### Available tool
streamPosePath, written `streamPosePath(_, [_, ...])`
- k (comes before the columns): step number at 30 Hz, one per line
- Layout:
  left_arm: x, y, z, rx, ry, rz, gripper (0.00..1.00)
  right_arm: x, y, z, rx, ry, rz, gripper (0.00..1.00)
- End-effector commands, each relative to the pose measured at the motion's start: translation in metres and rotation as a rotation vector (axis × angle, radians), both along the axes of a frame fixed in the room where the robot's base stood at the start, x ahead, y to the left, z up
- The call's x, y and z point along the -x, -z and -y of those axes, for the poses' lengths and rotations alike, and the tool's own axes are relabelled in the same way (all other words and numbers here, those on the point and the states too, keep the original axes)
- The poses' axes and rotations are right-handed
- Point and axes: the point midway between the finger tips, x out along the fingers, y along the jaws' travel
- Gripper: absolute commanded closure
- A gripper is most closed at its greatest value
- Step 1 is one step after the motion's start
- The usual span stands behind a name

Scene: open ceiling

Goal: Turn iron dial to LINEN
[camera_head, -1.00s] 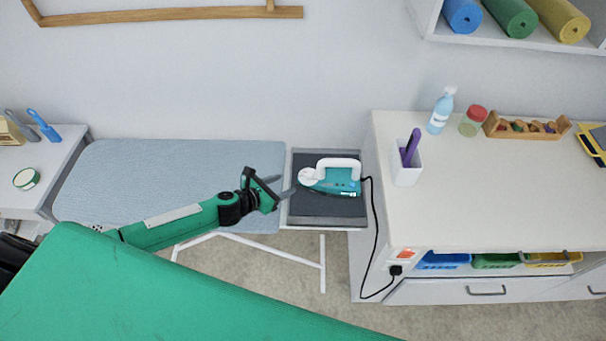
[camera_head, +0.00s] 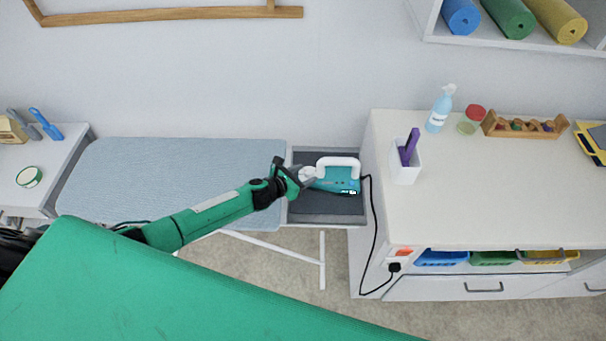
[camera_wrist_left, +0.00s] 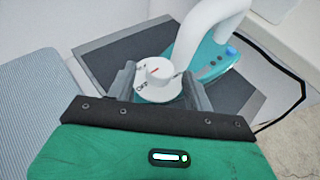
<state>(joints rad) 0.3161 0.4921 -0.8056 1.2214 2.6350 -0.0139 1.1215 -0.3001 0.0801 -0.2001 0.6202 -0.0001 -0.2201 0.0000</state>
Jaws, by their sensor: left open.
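The teal iron (camera_head: 338,180) with a white handle rests on a dark grey pad at the right end of the ironing board. Its white dial (camera_head: 307,173) faces my left gripper. In the left wrist view the dial (camera_wrist_left: 157,82) shows a raised knob, a red mark and the word OFF; I cannot make out LINEN. My left gripper (camera_head: 303,176) is open, with one finger on each side of the dial; the wrist view also shows the gripper (camera_wrist_left: 160,88). Whether the fingers touch the dial cannot be told. My right gripper is not in view.
The ironing board (camera_head: 170,180) lies left of the dark pad (camera_head: 325,211). A black cord (camera_head: 376,235) runs from the iron to a socket on the white cabinet (camera_head: 480,200). A white cup (camera_head: 405,172) and a spray bottle (camera_head: 440,110) stand on the cabinet.

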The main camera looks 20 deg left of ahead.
Motion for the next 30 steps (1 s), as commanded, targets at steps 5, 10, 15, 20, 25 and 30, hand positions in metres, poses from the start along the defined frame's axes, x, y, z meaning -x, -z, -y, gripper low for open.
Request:
streamPosePath(5, [0.0, 0.0, 0.0, 0.0, 0.0, 0.0, 0.65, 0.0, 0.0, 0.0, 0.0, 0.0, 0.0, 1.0])
streamPosePath(10, [0.0, 0.0, 0.0, 0.0, 0.0, 0.0, 0.93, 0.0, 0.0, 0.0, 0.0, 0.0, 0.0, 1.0])
streamPosePath(15, [0.0, 0.0, -0.001, -0.001, 0.008, 0.0, 0.93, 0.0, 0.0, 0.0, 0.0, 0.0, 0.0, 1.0])
streamPosePath(20, [-0.001, 0.001, -0.003, -0.003, 0.051, 0.0, 0.93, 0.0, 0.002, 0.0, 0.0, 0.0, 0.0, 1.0])
streamPosePath(25, [-0.004, 0.001, -0.006, -0.005, 0.146, 0.003, 0.93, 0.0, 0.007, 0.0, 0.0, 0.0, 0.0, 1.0])
streamPosePath(30, [-0.006, 0.004, -0.009, -0.004, 0.288, 0.001, 0.93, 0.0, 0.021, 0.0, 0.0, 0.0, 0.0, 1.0])
